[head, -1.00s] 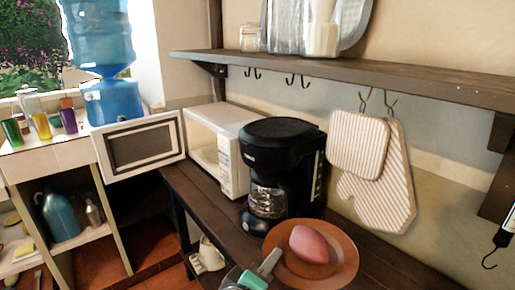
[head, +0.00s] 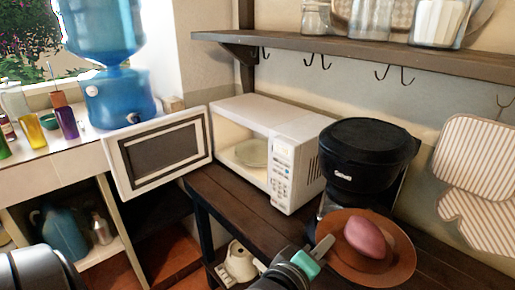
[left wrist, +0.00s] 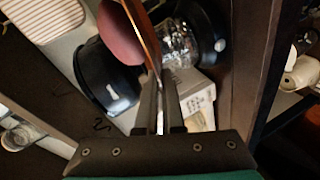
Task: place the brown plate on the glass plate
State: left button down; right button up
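The brown plate (head: 398,268) is held at its left rim by my left gripper (head: 322,248), in front of the black coffee maker. A pinkish-red oval object (head: 366,238) lies on the plate. In the left wrist view, the plate (left wrist: 146,32) shows nearly edge-on, with its rim between the two fingers of my left gripper (left wrist: 158,85). The glass plate (head: 251,153) lies inside the open white microwave, to the left of and behind the brown plate. My right gripper is not in view.
The microwave (head: 305,158) has its door (head: 160,150) swung open to the left. The coffee maker (head: 365,160) stands close on its right. A shelf (head: 370,54) with hooks and jars overhangs the counter (head: 233,200). The counter in front of the microwave is clear.

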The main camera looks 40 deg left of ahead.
aim_at(256, 153)
jog(key=j, duration=0.95)
jog(key=k+j+z, duration=0.1)
jog(key=j, duration=0.85)
jog(key=k+j, duration=0.1)
jog(key=j, duration=0.8)
jog(key=z, duration=0.05)
